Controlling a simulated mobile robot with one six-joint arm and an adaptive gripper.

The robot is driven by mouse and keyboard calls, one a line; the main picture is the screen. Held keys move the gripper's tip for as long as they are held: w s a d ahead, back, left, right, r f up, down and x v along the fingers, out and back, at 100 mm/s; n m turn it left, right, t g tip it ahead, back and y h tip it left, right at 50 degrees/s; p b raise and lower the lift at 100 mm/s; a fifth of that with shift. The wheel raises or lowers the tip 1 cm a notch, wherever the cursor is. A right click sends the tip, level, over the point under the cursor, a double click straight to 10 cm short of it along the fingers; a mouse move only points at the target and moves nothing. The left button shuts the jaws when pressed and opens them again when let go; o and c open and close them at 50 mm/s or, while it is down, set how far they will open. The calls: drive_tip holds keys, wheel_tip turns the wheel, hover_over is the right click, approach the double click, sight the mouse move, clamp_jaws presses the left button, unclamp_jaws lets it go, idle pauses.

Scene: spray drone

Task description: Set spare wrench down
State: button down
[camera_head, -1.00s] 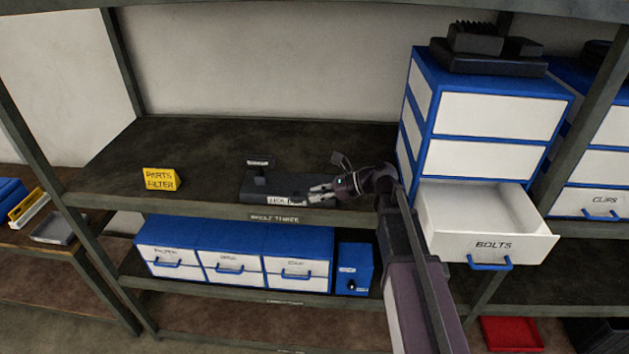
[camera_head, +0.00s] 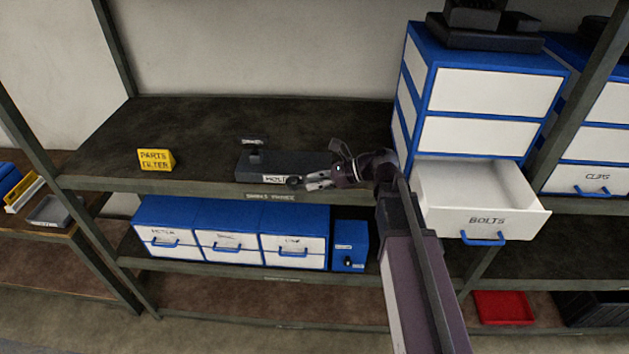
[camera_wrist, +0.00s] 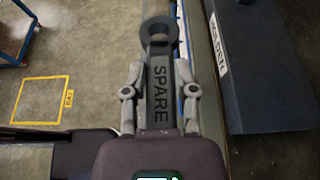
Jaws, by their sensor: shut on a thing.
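My gripper (camera_head: 316,184) is shut on the spare wrench (camera_head: 294,181). In the wrist view the dark grey wrench (camera_wrist: 160,95) lies between both fingers, its ring end pointing away and the word SPARE facing up. In the head view, the gripper and wrench are at the front edge of the upper shelf, in front of a dark block (camera_head: 300,160) with a white label. The wrench partly covers that label. In the wrist view this block (camera_wrist: 262,85) is right of the wrench, with a gap between. Most of the wrench is hidden in the head view.
A yellow PARTS FILTER block (camera_head: 155,160) stands left on the shelf (camera_head: 205,135), with bare surface between. An open BOLTS drawer (camera_head: 490,222) juts out to the right of my arm. Blue-and-white bins (camera_head: 230,245) stand on the shelf below.

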drive_tip(key=shift+f, duration=0.1)
wheel_tip(320, 180, down, 8)
drive_tip(key=b, duration=0.8)
drive_tip(key=shift+s, duration=0.1)
